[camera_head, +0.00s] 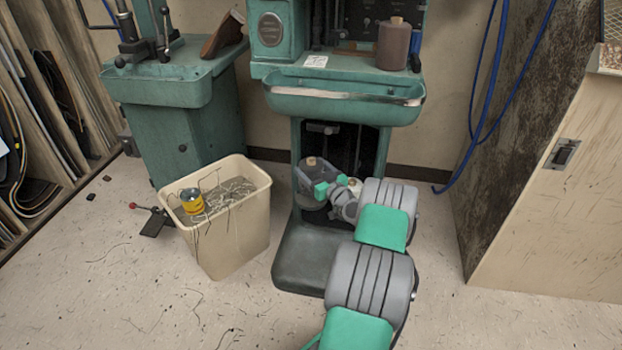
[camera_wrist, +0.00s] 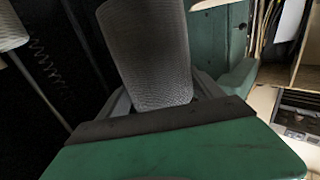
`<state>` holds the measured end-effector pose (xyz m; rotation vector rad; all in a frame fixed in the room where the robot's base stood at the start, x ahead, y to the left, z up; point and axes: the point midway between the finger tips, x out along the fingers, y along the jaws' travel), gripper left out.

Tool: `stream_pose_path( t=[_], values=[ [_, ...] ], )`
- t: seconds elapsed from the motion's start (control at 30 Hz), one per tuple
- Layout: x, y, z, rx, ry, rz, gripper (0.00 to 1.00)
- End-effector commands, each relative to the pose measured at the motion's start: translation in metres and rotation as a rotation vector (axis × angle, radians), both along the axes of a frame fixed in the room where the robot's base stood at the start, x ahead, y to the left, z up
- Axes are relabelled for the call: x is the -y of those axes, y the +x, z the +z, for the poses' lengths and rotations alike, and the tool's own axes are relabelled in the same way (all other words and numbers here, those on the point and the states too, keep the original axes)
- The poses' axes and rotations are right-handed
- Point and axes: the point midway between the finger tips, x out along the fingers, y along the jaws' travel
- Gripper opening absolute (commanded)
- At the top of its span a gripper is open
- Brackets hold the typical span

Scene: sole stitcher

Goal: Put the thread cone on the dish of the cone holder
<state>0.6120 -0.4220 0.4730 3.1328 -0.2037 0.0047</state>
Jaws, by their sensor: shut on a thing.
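The thread cone (camera_wrist: 150,50) is a dark grey, finely ribbed cone that stands between the fingers of my gripper (camera_wrist: 165,98) in the wrist view. In the head view the cone (camera_head: 318,173), with a tan tip, is in the machine's lower opening, and my gripper (camera_head: 312,184) is shut on it. A round grey dish (camera_head: 313,204), which looks like the dish of the cone holder, shows just below the cone. I cannot tell whether the cone touches the dish. My gripper and wrist hide part of both.
A green machine (camera_head: 345,103) surrounds the opening, with its tray above and base (camera_head: 300,258) below. A brown cone (camera_head: 393,45) stands on its upper part. A cream bin (camera_head: 235,235) with scraps and a yellow tin (camera_head: 191,202) stands left. Floor is free at right.

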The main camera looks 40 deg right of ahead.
Motion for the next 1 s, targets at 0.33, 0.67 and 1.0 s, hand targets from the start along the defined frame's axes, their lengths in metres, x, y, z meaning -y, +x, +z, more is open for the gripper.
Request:
stream_pose_path(
  t=[0.33, 0.67, 1.0],
  values=[
    [-0.0012, -0.0004, -0.0226, -0.001, 0.001, 0.000, 0.22],
    [-0.0016, -0.0005, -0.0262, -0.003, 0.002, 0.001, 0.89],
    [-0.0015, -0.0005, -0.0252, -0.003, 0.002, 0.001, 0.97]
  ],
)
